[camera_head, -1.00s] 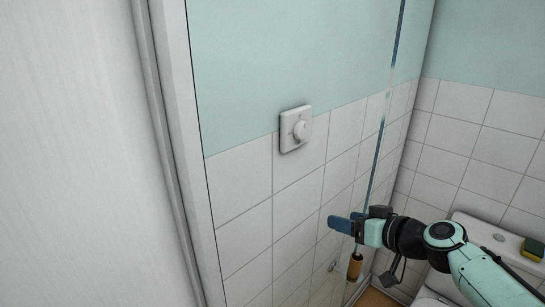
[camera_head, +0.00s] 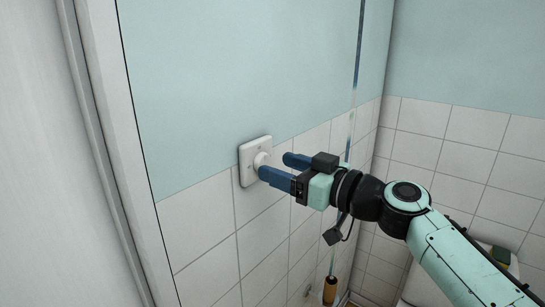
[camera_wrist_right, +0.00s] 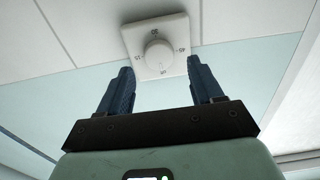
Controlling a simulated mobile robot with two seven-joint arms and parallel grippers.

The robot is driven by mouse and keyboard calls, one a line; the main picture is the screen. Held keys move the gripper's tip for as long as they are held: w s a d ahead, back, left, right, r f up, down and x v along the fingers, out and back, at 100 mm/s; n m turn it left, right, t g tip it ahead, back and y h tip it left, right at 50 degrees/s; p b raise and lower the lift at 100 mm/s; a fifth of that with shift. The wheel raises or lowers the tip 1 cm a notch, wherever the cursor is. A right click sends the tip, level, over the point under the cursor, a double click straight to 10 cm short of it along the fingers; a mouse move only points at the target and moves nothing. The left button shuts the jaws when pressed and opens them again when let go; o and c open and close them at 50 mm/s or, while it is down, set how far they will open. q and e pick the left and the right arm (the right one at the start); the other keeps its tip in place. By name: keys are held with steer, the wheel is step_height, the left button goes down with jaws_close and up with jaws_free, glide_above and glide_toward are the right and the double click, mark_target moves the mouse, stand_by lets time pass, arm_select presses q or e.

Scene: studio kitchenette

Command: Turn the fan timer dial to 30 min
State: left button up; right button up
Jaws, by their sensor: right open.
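The fan timer dial (camera_head: 262,160) is a round white knob on a square white wall plate (camera_head: 249,149). In the right wrist view the dial (camera_wrist_right: 158,54) has marks around it. 30 is at the top, 45 at right, 15 at left, and off seems to be at the bottom. The knob's pointer is too small to read. My right gripper (camera_head: 274,165) is open, its blue fingers close to the dial. In the right wrist view the fingers (camera_wrist_right: 161,72) stand apart, one on each side below the knob, holding nothing. My left gripper is out of view.
The plate sits where the blue wall meets white tiles (camera_head: 263,235). A white door frame (camera_head: 112,170) stands at left. A yellow and dark sponge (camera_head: 500,256) lies at lower right.

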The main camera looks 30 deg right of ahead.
mark_target(263, 162)
steer(key=shift+p+x, duration=0.35)
steer(key=shift+x, duration=1.1)
steer(key=c, duration=1)
steer(key=shift+c, duration=0.2)
